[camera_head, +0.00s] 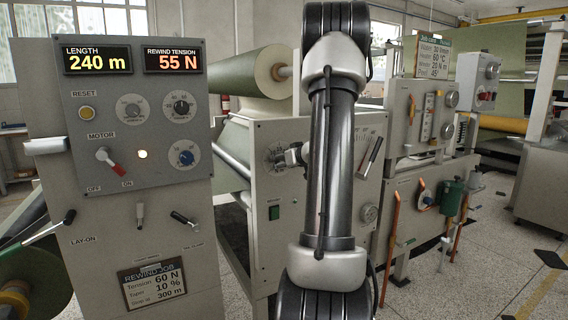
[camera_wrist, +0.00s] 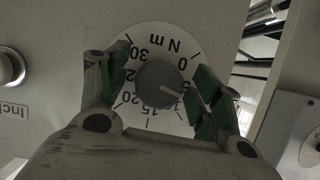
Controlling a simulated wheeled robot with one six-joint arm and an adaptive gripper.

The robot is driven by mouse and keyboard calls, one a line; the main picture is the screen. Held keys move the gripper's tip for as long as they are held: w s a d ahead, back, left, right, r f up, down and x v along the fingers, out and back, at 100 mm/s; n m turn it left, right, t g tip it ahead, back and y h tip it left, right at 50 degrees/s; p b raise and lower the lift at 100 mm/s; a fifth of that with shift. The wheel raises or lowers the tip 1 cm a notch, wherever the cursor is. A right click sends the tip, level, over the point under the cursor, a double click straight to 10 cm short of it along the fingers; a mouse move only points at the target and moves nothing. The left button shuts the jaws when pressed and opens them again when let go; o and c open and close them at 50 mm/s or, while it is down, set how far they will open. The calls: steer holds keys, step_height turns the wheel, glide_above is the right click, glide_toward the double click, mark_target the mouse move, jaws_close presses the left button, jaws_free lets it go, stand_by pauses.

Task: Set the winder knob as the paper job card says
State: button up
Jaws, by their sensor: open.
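A grey round knob (camera_wrist: 160,84) sits on a white dial (camera_wrist: 152,120) marked N m, upside down in the wrist view. Its white pointer line aims lower right, around the 5 to 10 side, where labels are partly hidden. My gripper (camera_wrist: 158,92) is open, a green-padded finger on each side of the knob, with gaps between. In the head view the dial (camera_head: 276,158) is on the middle cabinet, with my gripper (camera_head: 294,155) in front, partly behind my arm. A rewind card (camera_head: 153,286) reads Tension 60 N, Taper 10 %, 300 m. A farther card (camera_head: 434,58) has small lines, one apparently 20 N m.
The left panel (camera_head: 130,170) shows 240 m and 55 N, with several knobs, a red-tipped motor switch (camera_head: 110,161) and levers below. The middle cabinet (camera_head: 325,220) has a green switch (camera_head: 274,213) and an angle scale with a lever (camera_head: 370,157). Pipes and valves stand to the right.

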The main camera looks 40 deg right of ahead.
steer(key=c, duration=1)
steer(key=m+y, duration=0.2)
steer(key=m, duration=0.1)
steer(key=shift+t, duration=0.4)
steer(key=m+t+y, duration=0.1)
steer(key=m+y, duration=0.1)
steer(key=m, duration=0.2)
steer(key=m+t+y, duration=0.1)
steer(key=m, duration=0.2)
steer(key=m+t, duration=0.1)
steer(key=m, duration=0.2)
steer(key=shift+t+y, duration=0.3)
steer(key=shift+t, duration=0.1)
steer(key=m+t, duration=0.1)
steer(key=m, duration=0.2)
steer(key=m+t, duration=0.1)
steer(key=m, duration=0.3)
steer(key=shift+t+h, duration=0.3)
steer(key=shift+h, duration=0.2)
